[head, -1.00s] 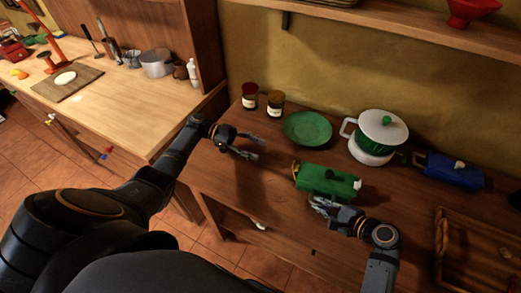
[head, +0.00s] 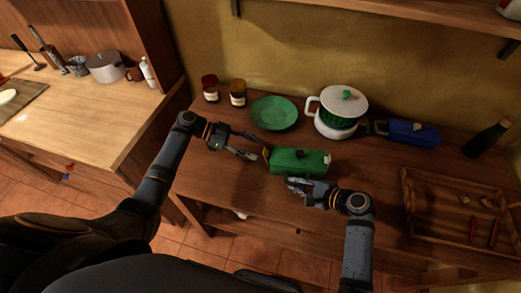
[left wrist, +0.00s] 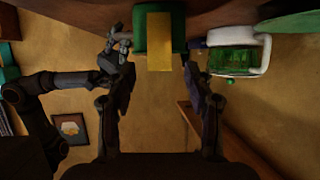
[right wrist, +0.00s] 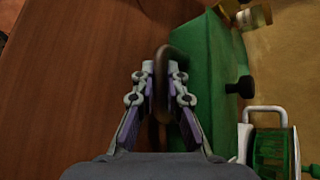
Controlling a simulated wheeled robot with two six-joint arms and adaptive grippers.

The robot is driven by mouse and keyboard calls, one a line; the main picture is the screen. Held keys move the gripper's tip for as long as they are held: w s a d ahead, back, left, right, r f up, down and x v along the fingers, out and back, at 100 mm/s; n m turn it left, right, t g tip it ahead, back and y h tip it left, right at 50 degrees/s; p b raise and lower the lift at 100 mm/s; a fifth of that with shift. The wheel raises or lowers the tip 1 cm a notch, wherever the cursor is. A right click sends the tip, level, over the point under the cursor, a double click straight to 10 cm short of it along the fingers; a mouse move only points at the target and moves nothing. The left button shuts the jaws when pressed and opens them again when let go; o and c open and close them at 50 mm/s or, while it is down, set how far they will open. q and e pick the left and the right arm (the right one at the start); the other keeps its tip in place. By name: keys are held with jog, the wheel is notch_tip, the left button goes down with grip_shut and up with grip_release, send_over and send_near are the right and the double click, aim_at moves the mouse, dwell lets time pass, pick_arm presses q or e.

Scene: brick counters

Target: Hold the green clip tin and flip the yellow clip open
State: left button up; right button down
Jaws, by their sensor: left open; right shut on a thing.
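The green clip tin (head: 300,162) lies on the brown counter. Its yellow clip (head: 266,152) is at the tin's left end. My left gripper (head: 255,148) is open beside this end. In the left wrist view the yellow clip (left wrist: 159,40) stands ahead, centred between the spread fingers (left wrist: 160,75), in front of the green tin (left wrist: 141,38). My right gripper (head: 291,186) is at the tin's front side. In the right wrist view its fingers (right wrist: 161,82) are shut on a dark brown loop handle (right wrist: 162,56) at the tin's side (right wrist: 207,75).
A green plate (head: 274,113), two jars (head: 237,93) and a white-and-green pot (head: 337,112) stand behind the tin. A blue tin (head: 412,132), a dark bottle (head: 487,140) and a wooden tray (head: 415,210) are on the right. Bare counter lies between tin and tray.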

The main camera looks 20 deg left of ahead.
pick_arm(q)
jog(key=shift+x, duration=1.8)
grip_shut()
